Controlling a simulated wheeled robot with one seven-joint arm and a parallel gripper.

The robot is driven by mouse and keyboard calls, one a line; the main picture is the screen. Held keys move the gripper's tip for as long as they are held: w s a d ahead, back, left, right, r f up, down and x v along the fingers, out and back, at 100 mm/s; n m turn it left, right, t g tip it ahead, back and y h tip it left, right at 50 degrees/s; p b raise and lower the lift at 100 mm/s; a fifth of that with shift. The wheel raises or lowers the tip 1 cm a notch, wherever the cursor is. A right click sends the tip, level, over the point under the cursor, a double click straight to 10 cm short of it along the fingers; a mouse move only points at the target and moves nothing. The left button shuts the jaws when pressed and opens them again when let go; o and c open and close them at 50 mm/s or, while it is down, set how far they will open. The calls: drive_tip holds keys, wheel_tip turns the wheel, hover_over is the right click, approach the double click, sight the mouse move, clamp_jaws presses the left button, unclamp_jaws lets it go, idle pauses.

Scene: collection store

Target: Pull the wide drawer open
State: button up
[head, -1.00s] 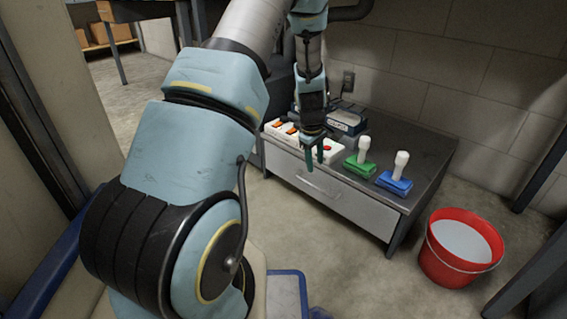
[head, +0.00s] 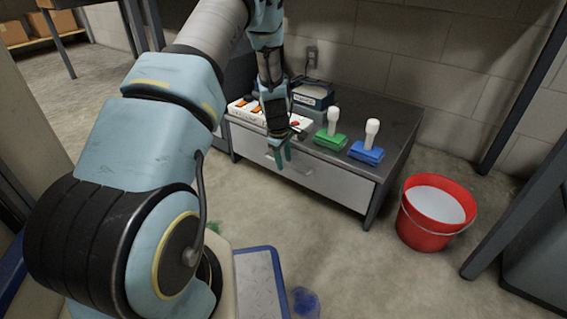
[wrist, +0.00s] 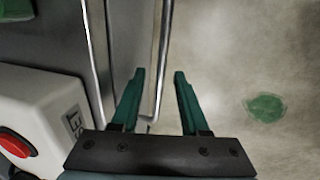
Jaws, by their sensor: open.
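The wide drawer (head: 325,180) has a pale front under the dark top of a low bench. It looks shut. In the wrist view the handle (wrist: 164,40) is a thin bright bar running down the picture. My gripper is open, with its two green fingers (wrist: 159,74) pointing along the drawer front. The bar passes between the fingers in the picture, one on each side. I cannot tell whether either finger touches it.
On the bench top (head: 395,118) stand a white control box with a red button (head: 295,124), a green-based item (head: 330,139), a blue-based item (head: 366,152) and a dark device (head: 313,96). A red bucket (head: 437,215) stands right of the bench. The floor before the drawer is clear.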

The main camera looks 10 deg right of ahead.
clamp_jaws()
idle(0.4)
idle(1.1)
